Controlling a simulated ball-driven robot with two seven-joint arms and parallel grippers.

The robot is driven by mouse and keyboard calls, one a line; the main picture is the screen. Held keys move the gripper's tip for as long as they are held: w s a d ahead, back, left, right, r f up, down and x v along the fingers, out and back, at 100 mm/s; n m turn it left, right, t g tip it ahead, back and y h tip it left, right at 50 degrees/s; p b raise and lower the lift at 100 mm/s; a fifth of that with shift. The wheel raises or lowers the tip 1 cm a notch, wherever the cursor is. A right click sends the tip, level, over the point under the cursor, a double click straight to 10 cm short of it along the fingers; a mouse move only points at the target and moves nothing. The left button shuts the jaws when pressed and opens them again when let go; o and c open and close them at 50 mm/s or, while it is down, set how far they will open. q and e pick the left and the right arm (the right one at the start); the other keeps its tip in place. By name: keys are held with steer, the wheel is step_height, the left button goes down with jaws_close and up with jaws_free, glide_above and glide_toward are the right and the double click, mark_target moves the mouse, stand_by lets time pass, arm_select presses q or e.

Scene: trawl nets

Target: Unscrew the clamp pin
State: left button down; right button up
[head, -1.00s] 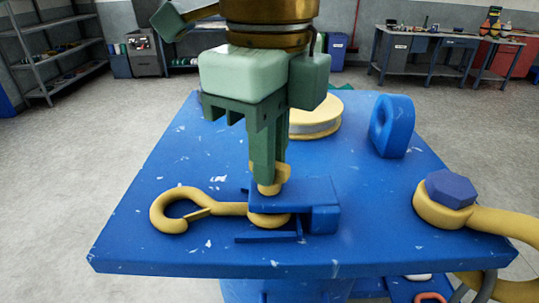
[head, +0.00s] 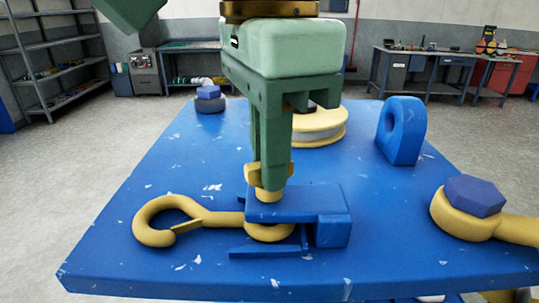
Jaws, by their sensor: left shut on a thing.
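The yellow clamp pin (head: 268,194) stands upright in the top of a blue clamp block (head: 310,203) on the blue table. My left gripper (head: 270,172) points straight down over it, with its green fingers shut on the pin's yellow head. The fingers hide part of the head. A yellow hook (head: 160,222) lies to the left, its ring end under the clamp block. My right gripper is not in view.
The blue table (head: 130,265) also bears a yellow and grey disc (head: 318,128), an upright blue ring (head: 400,130), a blue hex bolt (head: 474,196) in a yellow shackle at the right, and another blue bolt (head: 209,94) at the far left. The table's left side is clear.

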arm_select(q)
steer(key=shift+f+n, duration=0.2)
steer(key=shift+n, duration=0.6)
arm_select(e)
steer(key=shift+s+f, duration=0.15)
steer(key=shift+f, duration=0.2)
arm_select(q)
steer(key=c, duration=1.5)
jaws_free()
steer(key=shift+s, duration=0.1)
steer(key=shift+r, duration=0.1)
steer(key=shift+r, duration=0.1)
